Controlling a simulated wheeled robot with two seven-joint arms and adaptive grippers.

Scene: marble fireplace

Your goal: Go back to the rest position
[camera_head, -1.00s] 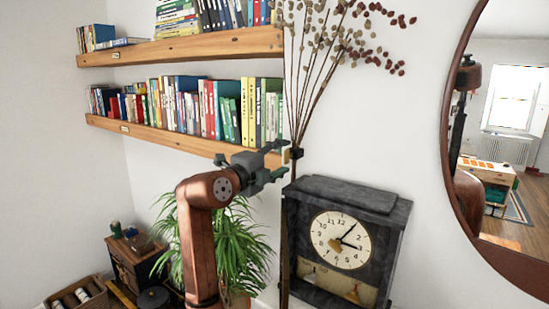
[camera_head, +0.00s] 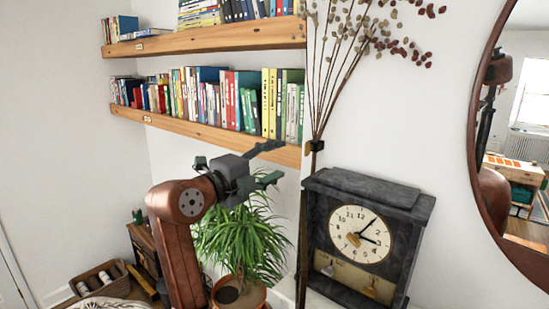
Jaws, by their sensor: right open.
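My right gripper (camera_head: 272,163) is open, with two dark fingers parted and nothing between them. It points to the right, in front of the wall below the lower bookshelf. The copper-brown arm behind it rises from the bottom of the view. The fingertips show to the left of the tall dry stems and apart from them in the picture. My left gripper is not in view.
Two wooden shelves (camera_head: 217,137) hold rows of books. A dark mantel clock (camera_head: 321,220) stands at the lower right, beside tall dry stems (camera_head: 330,90). A potted plant (camera_head: 240,240) is behind my arm. A round mirror (camera_head: 480,110) hangs at the right edge.

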